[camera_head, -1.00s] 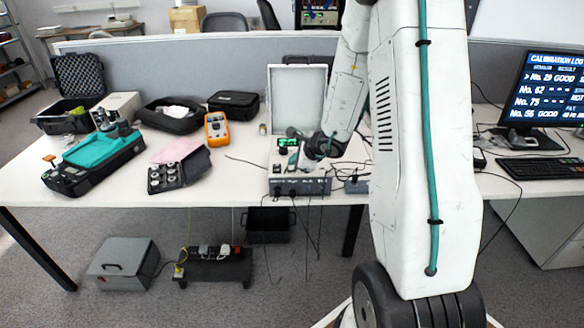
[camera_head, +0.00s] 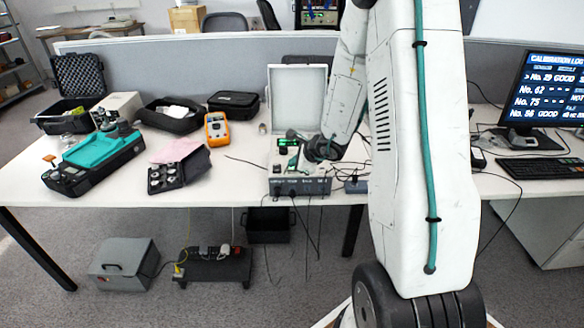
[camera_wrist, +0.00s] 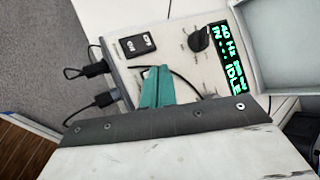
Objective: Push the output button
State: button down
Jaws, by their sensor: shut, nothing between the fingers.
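The calibrator unit (camera_head: 284,186) sits on the desk with its case lid (camera_head: 290,92) raised behind it. In the wrist view its pale panel (camera_wrist: 182,66) carries a green-lit display (camera_wrist: 230,60) showing Hz and IDLE, a black knob (camera_wrist: 199,39), and a pair of black buttons or switches (camera_wrist: 138,44). Their labels are too small to read, so I cannot tell which is the output button. My gripper (camera_wrist: 156,72) is shut and empty, its teal fingers over the panel below the black pair. Contact cannot be judged. The fingers hide part of the panel.
Black cables (camera_wrist: 95,70) plug into the unit's edge. An orange multimeter (camera_head: 216,126), a black pouch of sensors (camera_head: 178,172) and a teal-topped device (camera_head: 103,150) lie to the left. A monitor (camera_head: 545,90) and keyboard (camera_head: 540,168) stand right.

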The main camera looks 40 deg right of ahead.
jog(key=shift+r, duration=0.45)
jog(key=shift+r, duration=3)
